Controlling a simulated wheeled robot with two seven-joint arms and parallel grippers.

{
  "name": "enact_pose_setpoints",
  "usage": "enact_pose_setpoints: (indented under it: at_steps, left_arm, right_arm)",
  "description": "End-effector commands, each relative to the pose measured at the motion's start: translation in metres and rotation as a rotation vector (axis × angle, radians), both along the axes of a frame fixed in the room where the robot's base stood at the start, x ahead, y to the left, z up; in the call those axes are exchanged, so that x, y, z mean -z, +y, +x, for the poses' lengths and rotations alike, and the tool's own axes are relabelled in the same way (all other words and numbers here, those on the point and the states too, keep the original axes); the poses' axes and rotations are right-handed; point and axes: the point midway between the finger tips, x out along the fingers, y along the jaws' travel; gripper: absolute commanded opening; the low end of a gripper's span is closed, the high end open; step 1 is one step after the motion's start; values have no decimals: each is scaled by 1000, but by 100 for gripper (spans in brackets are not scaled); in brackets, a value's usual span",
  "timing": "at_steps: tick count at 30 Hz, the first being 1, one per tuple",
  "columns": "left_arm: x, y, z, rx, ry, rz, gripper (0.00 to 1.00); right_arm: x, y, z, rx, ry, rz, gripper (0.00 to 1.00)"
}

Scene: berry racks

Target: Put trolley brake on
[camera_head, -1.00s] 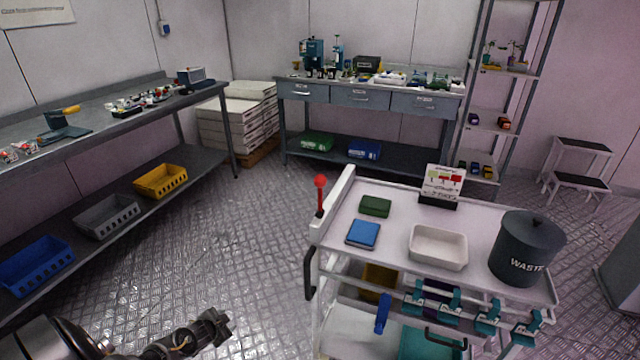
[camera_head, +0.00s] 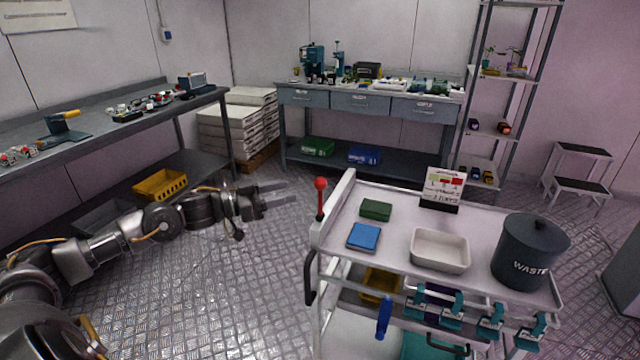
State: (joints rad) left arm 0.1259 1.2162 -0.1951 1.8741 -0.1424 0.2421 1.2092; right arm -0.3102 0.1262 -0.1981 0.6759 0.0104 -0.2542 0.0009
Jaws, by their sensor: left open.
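The white trolley (camera_head: 395,224) stands at the lower right. A lever with a red ball knob (camera_head: 320,184) stands upright at its left end, above a black handle (camera_head: 310,278). I take this lever to be the brake. My left gripper (camera_head: 277,194) is open and empty, its two fingers pointing right toward the lever. A small gap shows between the fingertips and the red knob in the picture. My right gripper is not in view.
On the trolley top are a green box (camera_head: 376,210), a blue book (camera_head: 364,237), a white tray (camera_head: 440,267), a sign (camera_head: 443,188) and a waste bin (camera_head: 528,252). Workbenches stand left (camera_head: 90,125) and behind (camera_head: 370,103). The floor (camera_head: 240,300) left of the trolley is clear.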

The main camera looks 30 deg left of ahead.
Motion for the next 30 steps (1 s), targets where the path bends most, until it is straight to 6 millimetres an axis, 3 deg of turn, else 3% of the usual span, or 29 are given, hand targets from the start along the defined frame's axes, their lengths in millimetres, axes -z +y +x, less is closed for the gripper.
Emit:
enact_pose_setpoints:
  at_steps: [11,19,30]
  left_arm:
    - [-4,-26,38,-2,-6,-3,49]
    - [-2,-52,74,-2,-3,0,49]
    - [0,-62,87,-2,-2,2,49]
  right_arm:
    - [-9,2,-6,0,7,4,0]
    - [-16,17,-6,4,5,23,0]
    - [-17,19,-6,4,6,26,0]
